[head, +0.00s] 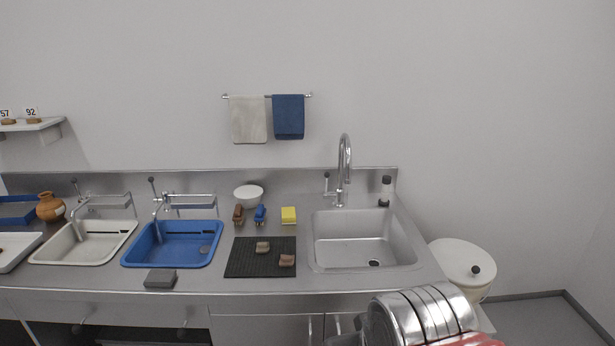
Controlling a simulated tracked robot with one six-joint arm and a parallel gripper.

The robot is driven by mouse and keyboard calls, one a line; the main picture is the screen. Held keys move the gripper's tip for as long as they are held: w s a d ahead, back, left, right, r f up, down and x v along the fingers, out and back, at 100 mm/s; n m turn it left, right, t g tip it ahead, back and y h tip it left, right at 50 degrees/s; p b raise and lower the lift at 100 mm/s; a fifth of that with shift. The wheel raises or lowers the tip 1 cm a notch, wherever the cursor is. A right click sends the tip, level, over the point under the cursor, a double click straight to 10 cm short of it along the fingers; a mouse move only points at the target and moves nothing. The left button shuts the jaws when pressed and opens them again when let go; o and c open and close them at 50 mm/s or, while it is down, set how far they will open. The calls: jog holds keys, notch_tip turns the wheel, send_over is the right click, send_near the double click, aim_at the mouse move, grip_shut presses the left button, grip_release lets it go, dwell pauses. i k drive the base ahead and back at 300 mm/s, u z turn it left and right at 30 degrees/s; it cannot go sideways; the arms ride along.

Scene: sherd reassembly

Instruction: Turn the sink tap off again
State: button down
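The sink tap (345,165) is a tall chrome gooseneck at the back of the steel sink (408,252). A small lever with a pale tip (326,180) stands roughly upright on the left side of its base. I cannot make out a water stream under the spout at this size. The basin looks empty, with a dark drain at its front. A banded metal part of my arm shows at the bottom right, in front of the counter. My gripper's fingertips are not in view.
A black mat (240,262) with two sherds lies left of the sink. Brushes, a yellow sponge (288,215) and a white bowl (248,195) are behind it. A blue basin (140,257) is farther left. A dark-capped bottle (385,198) stands right of the tap. A lidded white bin (462,262) is at right.

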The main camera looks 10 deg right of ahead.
aim_at(325, 193)
jog(key=z, duration=0.05)
jog(key=i, duration=1)
jog(key=u, duration=0.05)
